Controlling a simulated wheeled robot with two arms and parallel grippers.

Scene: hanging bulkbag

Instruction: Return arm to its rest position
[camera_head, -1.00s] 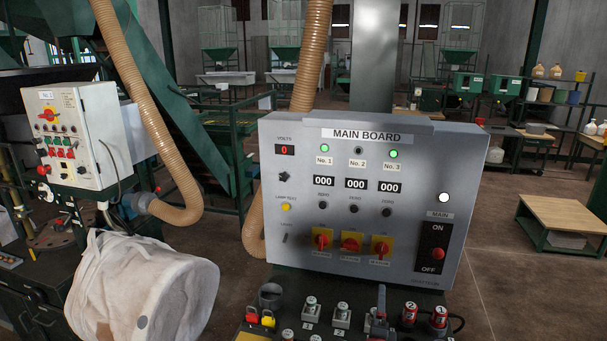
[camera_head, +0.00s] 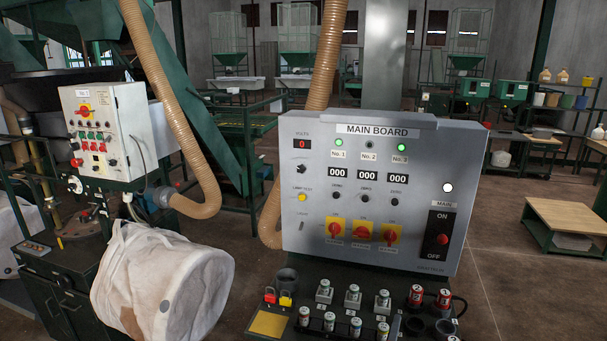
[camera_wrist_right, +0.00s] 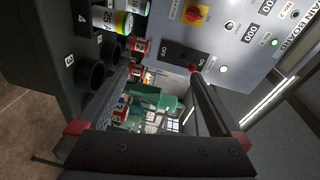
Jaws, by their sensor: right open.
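My right gripper (camera_wrist_right: 162,73) shows in the right wrist view. Its two dark fingers are wide apart with nothing between them. Beyond them the main board (camera_wrist_right: 225,50) shows sideways, with its ON/OFF main switch (camera_wrist_right: 190,68) close to the finger on the right; contact cannot be told. In the head view the main board (camera_head: 372,258) stands in the middle. The main switch (camera_head: 442,239) is at its lower right. A dark sliver at the bottom edge of the head view may be part of my right gripper. My left gripper is in neither view.
A white bag (camera_head: 165,280), a beige hose (camera_head: 175,110) and a control box (camera_head: 108,130) are left.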

